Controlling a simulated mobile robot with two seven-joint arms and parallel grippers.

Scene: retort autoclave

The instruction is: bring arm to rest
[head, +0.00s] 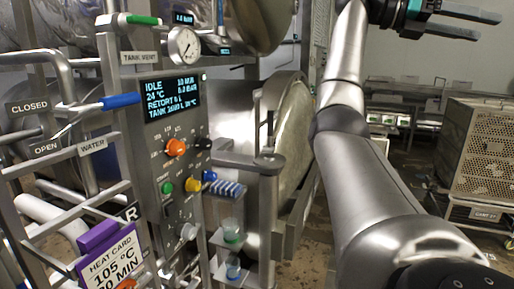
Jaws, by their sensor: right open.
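My right gripper (470,24) shows at the top right of the head view, its two fingers apart and nothing between them. It is raised high, in front of the plain far wall and clear of other things. My right arm runs from the lower right corner up to the top of the view. My left gripper is not in view.
The control panel (158,185) with a lit display (172,97), knobs and a gauge (184,46) stands at left. Blue (121,100) and green (142,20) handles stick out there. The round retort (292,130) is behind. A perforated cart (490,150) stands at right.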

